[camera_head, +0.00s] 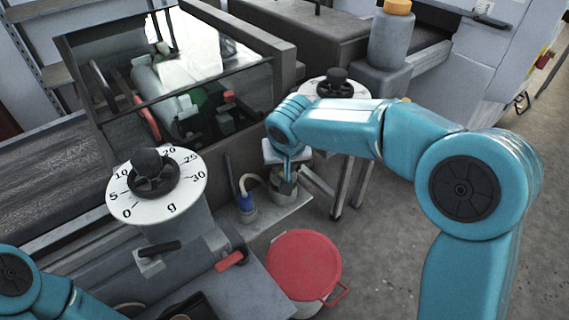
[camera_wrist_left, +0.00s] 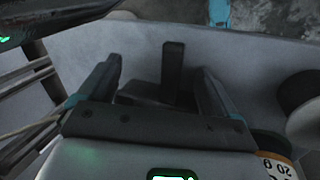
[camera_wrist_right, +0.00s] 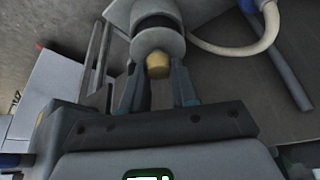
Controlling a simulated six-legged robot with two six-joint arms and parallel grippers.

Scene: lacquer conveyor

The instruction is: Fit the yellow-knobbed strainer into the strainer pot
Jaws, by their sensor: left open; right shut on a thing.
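The strainer's yellow knob (camera_wrist_right: 158,65) shows in the right wrist view between the fingertips of my right gripper (camera_wrist_right: 156,80), which is shut on it. A round grey body with a dark band (camera_wrist_right: 156,22) lies in line beyond the knob; I cannot tell how much is strainer and how much is pot, or how deep the strainer sits. In the head view my right gripper (camera_head: 286,168) points down over a small grey pot (camera_head: 284,190), which it partly hides. My left gripper (camera_wrist_left: 160,85) is open and empty, with its fingers either side of a dark upright bar (camera_wrist_left: 173,65).
A blue fitting with a pale hose (camera_head: 246,198) stands just left of the pot. A white dial (camera_head: 190,187) with a black knob is further left. A red-lidded bucket (camera_head: 304,264) stands below. Metal legs (camera_head: 350,190) stand right of the pot; floor beyond is clear.

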